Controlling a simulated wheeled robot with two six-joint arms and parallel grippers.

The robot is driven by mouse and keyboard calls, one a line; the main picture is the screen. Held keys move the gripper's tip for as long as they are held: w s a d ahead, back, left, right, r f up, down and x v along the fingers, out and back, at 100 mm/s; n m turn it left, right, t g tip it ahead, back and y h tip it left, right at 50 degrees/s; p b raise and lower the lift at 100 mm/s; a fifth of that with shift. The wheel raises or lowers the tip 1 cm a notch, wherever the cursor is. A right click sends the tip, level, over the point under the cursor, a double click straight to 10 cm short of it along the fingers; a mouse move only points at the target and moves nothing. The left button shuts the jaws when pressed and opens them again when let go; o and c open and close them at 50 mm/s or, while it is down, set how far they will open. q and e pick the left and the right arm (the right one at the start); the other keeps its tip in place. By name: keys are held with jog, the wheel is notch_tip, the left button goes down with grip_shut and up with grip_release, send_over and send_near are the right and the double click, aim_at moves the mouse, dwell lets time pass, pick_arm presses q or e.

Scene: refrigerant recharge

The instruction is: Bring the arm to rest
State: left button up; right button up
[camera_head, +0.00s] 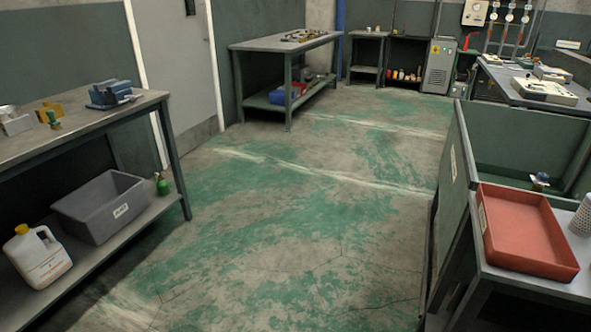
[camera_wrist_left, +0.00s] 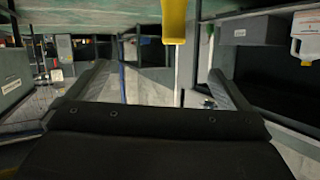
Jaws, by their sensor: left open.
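In the left wrist view my left gripper (camera_wrist_left: 160,72) shows as a dark body with two grey fingers set wide apart. It is open, and nothing is held between the fingers. The room appears upside down in this view. Neither arm nor gripper shows in the head view. My right gripper is in neither view.
A bench (camera_head: 75,130) at left holds a blue vise (camera_head: 112,93); its lower shelf carries a grey bin (camera_head: 100,205) and white jug (camera_head: 38,256). A red tray (camera_head: 525,232) sits at right. The middle floor (camera_head: 300,220) is clear. A yellow object (camera_wrist_left: 174,22) shows beyond the fingers.

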pick_arm(q)
jog(key=s+f+g+p, duration=0.3)
jog(key=s+g+p, duration=0.1)
jog(key=s, duration=0.6)
jog(key=s+a+f+g+p, duration=0.1)
jog(key=s+f+g+p, duration=0.2)
jog(key=s, duration=0.7)
jog(key=s+f+g+p, duration=0.3)
jog(key=s+g+p, duration=0.2)
jog(key=s, duration=0.6)
jog(key=shift+a+n+g, duration=0.25)
jog(key=shift+n+g, duration=0.05)
jog(key=shift+g, duration=0.1)
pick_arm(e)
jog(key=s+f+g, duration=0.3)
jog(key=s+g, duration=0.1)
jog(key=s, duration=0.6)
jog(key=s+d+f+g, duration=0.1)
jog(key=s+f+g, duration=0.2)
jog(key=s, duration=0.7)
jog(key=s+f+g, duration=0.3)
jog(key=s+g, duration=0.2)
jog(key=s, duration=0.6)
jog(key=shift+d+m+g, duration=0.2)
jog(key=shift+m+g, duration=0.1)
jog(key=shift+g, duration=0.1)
